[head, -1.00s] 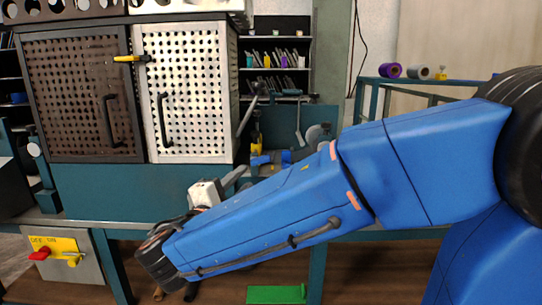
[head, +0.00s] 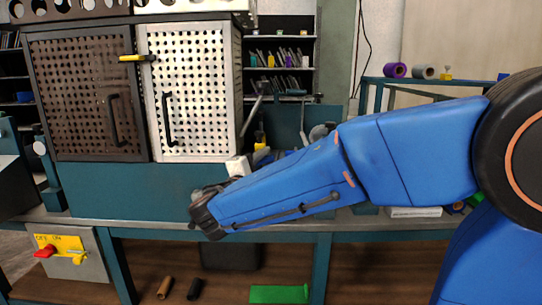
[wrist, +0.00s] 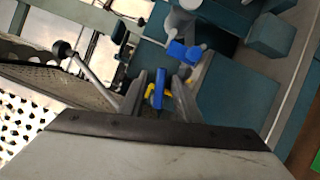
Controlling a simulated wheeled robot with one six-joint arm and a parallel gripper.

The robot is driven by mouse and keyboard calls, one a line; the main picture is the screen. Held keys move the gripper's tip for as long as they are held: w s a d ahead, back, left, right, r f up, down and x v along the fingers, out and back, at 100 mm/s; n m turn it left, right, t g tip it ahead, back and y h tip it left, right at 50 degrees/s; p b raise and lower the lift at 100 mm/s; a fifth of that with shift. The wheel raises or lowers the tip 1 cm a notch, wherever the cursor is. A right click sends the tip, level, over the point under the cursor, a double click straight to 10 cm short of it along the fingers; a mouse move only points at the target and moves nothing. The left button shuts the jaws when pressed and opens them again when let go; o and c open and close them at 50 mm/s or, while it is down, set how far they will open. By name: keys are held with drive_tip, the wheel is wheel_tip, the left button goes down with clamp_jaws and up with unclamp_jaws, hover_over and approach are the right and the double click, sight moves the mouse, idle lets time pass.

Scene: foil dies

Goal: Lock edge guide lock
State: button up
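In the wrist view, the two grey fingers of my gripper (wrist: 160,98) stand apart. A small upright blue handle (wrist: 158,88) with yellow parts (wrist: 151,92) beside it shows in the gap between them. It looks beyond the fingertips, with no clear contact. I cannot tell for certain that this is the edge guide lock. A second blue part (wrist: 184,52) sits farther off on a grey rounded body. In the head view, the white housing of my gripper (head: 238,167) shows above my forearm, by the bench machine. My arm hides the fingers and much of the machine there.
A lever with a black knob (wrist: 62,48) rises left of the fingers, close to a perforated panel (wrist: 22,122). In the head view, perforated cabinet doors (head: 190,95) stand left of my gripper. A switch panel (head: 85,268) with red and yellow knobs hangs at lower left.

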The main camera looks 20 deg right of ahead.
drive_tip(key=shift+x, duration=2.2)
clamp_jaws()
